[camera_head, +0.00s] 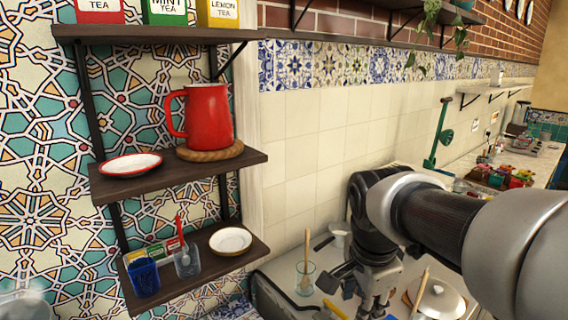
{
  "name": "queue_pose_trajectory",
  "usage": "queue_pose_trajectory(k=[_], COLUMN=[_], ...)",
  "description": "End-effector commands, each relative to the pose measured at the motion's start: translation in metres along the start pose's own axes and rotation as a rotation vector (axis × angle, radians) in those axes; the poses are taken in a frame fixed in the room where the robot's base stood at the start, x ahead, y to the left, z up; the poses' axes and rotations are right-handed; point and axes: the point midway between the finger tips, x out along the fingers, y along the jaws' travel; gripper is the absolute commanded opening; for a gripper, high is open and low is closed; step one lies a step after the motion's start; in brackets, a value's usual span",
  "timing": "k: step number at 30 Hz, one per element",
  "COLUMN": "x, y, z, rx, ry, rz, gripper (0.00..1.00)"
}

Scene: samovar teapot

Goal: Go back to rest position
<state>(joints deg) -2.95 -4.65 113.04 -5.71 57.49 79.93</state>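My gripper (362,296) hangs low at the bottom middle of the head view, over the counter and in front of the white tiled wall. My arm reaches in from the right edge. The fingers point down and are dark and partly hidden, so I cannot tell whether they are open or shut. I see nothing clearly held. A glass with a wooden stick (305,278) stands just left of the gripper. A white lidded pot (440,298) is to its right.
Wall shelves on the left hold a red jug (208,115) on a wooden trivet, a red-rimmed plate (131,164), a white saucer (230,241), a blue cup (144,278) and tea boxes (165,12). A green stand (439,135) and jars (500,177) are on the farther counter.

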Motion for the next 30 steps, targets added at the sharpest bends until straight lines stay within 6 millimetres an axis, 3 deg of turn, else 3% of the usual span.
queue_pose_trajectory(k=[1, 6, 13, 18, 30], x=[-0.011, -0.028, -0.024, -0.018, -0.017], y=[0.021, 0.086, 0.153, 0.174, 0.176], z=[0.004, 0.019, 0.041, 0.048, 0.049], rx=[-0.124, -0.576, -1.077, -1.251, -1.282], ry=[0.000, 0.012, 0.061, 0.086, 0.089], rz=[-0.023, -0.084, -0.143, -0.158, -0.159], gripper=[0.33, 0.33, 0.33, 0.33, 0.33])
